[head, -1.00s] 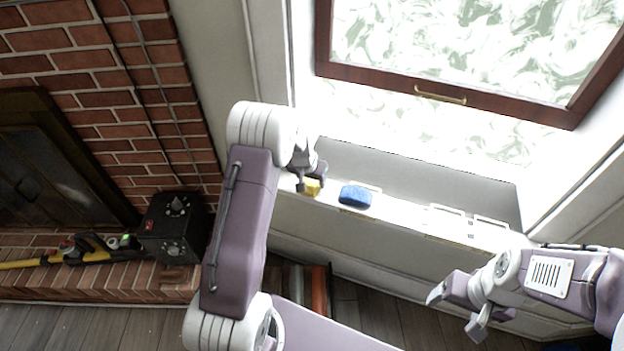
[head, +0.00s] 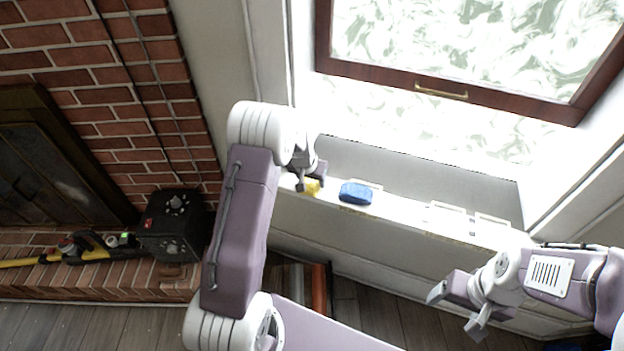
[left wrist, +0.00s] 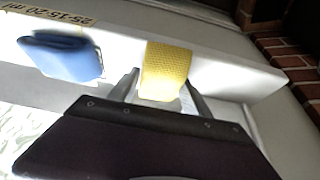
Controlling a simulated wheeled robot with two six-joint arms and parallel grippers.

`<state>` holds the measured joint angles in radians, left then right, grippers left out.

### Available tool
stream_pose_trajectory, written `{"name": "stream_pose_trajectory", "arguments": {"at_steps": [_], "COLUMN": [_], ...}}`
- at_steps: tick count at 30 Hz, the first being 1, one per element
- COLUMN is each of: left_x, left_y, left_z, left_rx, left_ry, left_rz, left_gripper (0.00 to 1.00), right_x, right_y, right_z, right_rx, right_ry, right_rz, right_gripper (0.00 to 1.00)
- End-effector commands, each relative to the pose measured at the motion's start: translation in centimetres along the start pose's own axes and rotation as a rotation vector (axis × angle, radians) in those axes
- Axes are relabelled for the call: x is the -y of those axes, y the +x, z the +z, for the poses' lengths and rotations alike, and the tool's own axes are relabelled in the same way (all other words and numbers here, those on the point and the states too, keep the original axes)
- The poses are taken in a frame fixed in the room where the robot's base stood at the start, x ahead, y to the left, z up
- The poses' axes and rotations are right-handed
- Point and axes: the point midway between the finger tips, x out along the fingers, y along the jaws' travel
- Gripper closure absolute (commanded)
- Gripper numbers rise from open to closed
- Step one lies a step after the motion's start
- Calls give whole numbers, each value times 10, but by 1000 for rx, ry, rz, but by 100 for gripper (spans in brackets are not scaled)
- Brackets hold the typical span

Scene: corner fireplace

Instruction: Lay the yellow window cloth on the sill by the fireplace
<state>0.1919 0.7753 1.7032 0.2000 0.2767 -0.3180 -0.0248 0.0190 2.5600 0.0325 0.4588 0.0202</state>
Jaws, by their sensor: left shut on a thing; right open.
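The yellow cloth (head: 312,187) is a small folded piece at the left end of the white window sill (head: 407,211). My left gripper (head: 309,182) is shut on it, and the arm partly hides it in the head view. In the left wrist view the cloth (left wrist: 166,71) lies between the two fingers (left wrist: 160,90), over the pale sill. Whether it touches the sill I cannot tell. My right gripper (head: 456,308) is open and empty, in front of the wall below the sill.
A blue cloth or sponge (head: 356,193) lies on the sill just right of the yellow cloth. White frames (head: 447,214) lie farther right. A wooden window sash (head: 440,92) stands above. A black box (head: 174,226) and a yellow-black tool (head: 88,247) rest on the brick hearth (head: 120,280).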

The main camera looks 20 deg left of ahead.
Motion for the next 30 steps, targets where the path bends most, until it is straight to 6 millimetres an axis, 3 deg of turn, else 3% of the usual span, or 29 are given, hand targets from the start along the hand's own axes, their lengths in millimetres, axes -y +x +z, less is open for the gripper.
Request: {"name": "stream_pose_trajectory", "arguments": {"at_steps": [1,3,13,24,30], "left_x": [0,0,0,0,0], "left_y": [0,0,-3,-76,-91], "left_z": [0,0,0,-2,0], "left_rx": [0,0,-1,-3,0], "left_ry": [0,0,0,0,1], "left_rz": [0,0,0,-1,0], "left_gripper": [35,18,18,18,18], "right_x": [0,0,0,0,0], "right_y": [0,0,-1,-14,-16], "right_z": [0,0,0,-2,-2], "right_rx": [0,0,0,0,0], "right_ry": [0,0,0,0,0], "right_rz": [0,0,0,0,0], "right_gripper": [22,22,22,22,22]}}
